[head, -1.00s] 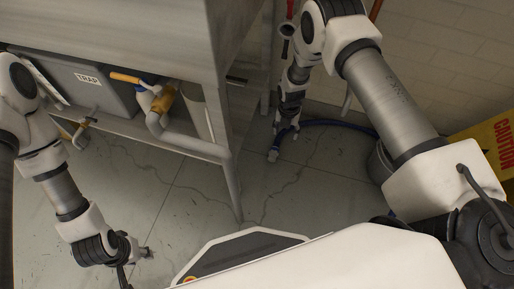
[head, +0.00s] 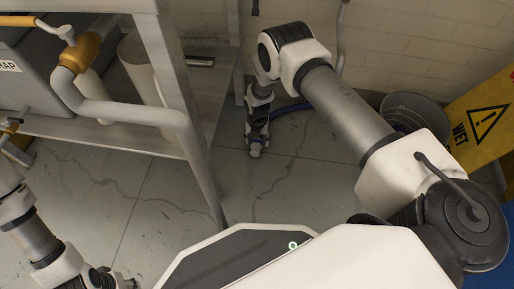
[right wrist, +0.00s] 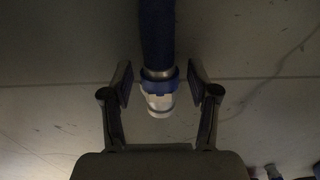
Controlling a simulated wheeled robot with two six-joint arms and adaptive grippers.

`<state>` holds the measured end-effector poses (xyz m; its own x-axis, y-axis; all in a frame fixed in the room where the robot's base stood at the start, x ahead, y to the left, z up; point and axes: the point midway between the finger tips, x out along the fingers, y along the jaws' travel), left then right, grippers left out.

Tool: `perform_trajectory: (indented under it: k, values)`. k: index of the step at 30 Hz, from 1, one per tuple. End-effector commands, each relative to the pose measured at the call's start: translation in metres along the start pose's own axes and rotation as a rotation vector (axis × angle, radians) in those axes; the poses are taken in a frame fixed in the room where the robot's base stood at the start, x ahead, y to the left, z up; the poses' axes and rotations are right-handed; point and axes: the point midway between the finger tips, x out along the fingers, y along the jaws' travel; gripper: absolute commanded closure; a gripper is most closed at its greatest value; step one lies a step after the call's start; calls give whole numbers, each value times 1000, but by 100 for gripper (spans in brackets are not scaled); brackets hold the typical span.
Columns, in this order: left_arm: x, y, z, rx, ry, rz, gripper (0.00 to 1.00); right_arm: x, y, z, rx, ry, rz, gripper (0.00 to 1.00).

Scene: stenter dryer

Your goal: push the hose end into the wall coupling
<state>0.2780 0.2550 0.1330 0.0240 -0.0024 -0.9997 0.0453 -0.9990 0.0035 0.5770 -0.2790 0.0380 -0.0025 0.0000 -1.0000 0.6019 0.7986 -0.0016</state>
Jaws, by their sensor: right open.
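The blue hose (head: 290,108) lies on the floor by the wall, partly hidden behind my right arm. In the right wrist view the hose (right wrist: 157,40) comes down from the top. Its end (right wrist: 158,103), a pale fitting with a blue collar, sits between the fingers of my right gripper (right wrist: 160,90). The fingers are open, with a gap on each side of the fitting. In the head view my right gripper (head: 257,140) points down at the floor. My left gripper (head: 115,282) is at the bottom edge, partly cut off. I cannot make out the wall coupling.
A metal frame (head: 185,110) with a leg to the floor stands left of my right arm. It carries a grey trap box (head: 35,75) and pale piping (head: 125,112). A yellow wet-floor sign (head: 485,115) and a dark round object (head: 412,108) stand at right. Cracked floor is clear between.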

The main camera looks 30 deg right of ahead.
Motion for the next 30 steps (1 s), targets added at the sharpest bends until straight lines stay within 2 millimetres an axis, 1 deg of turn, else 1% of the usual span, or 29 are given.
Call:
perform_trajectory:
  k: [1,6,7,8,9,12,23,26,30]
  values:
    - [5,0,-1,2,3,0,60,5,0,1,0,-1,1,40]
    - [2,0,-2,2,4,0,60,2,0,0,0,-1,1,40]
    - [2,0,-2,2,4,0,60,2,0,0,0,-1,1,44]
    - [2,0,-2,2,4,0,60,2,0,0,0,-1,1,54]
    - [2,0,-2,2,4,0,60,2,0,0,0,-1,1,68]
    - [2,0,-1,2,4,0,60,2,0,0,0,-1,1,100]
    - [0,0,-1,2,3,0,60,1,0,0,0,-1,1,100]
    - [-6,0,0,0,-1,0,60,-6,1,0,0,-1,1,100]
    - [-22,0,4,-6,-12,1,60,-25,1,1,0,-1,1,100]
